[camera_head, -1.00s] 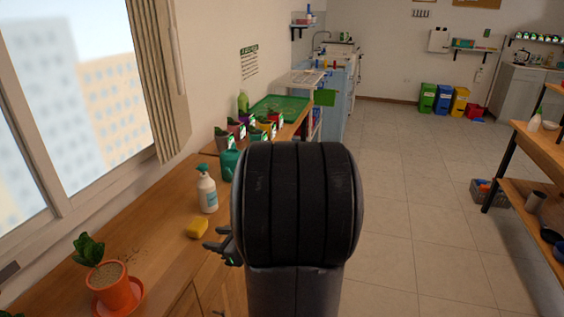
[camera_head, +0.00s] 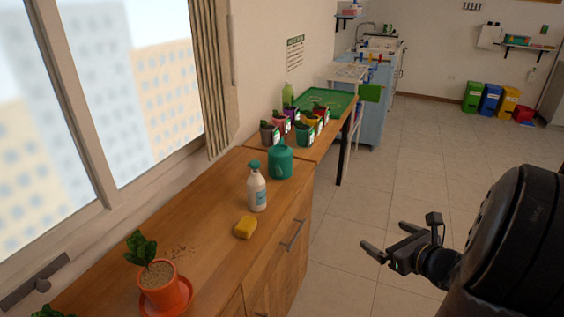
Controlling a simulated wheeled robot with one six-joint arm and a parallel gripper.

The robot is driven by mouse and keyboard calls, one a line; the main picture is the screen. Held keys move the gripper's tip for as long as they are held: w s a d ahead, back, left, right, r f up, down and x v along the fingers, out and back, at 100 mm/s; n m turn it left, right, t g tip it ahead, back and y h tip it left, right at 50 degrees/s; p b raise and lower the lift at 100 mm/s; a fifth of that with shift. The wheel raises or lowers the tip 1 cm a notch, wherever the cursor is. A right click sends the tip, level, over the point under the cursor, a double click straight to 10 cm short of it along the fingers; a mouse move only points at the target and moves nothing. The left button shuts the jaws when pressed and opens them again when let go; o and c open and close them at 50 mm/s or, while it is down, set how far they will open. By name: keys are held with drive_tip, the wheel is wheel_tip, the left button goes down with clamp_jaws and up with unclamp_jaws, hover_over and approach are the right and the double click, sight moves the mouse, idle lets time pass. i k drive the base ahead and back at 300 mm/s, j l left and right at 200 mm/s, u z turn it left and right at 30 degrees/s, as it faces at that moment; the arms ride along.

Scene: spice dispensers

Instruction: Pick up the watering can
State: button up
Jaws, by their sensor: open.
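A teal watering can (camera_head: 281,163) stands upright on the wooden counter, near its far right end, behind a white spray bottle (camera_head: 257,190). My gripper (camera_head: 380,238) is open and empty. It is out over the floor to the right of the counter, apart from the can and nearer to me. The can's handle and spout are too small to make out clearly.
Several small pots and a green tray (camera_head: 325,100) stand beyond the can. The tiled floor (camera_head: 345,210) right of the counter is clear.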

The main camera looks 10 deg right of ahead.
sight(280, 156)
drive_tip(key=u, duration=1.35)
drive_tip(key=z, duration=1.35)
drive_tip(key=i+l+u, duration=0.25)
drive_tip(key=i+l, duration=0.25)
drive_tip(key=i+l+u, duration=0.25)
drive_tip(key=i+l, duration=0.3)
drive_tip(key=i+l+u, duration=0.3)
drive_tip(key=i+l, duration=0.2)
drive_tip(key=l, duration=0.2)
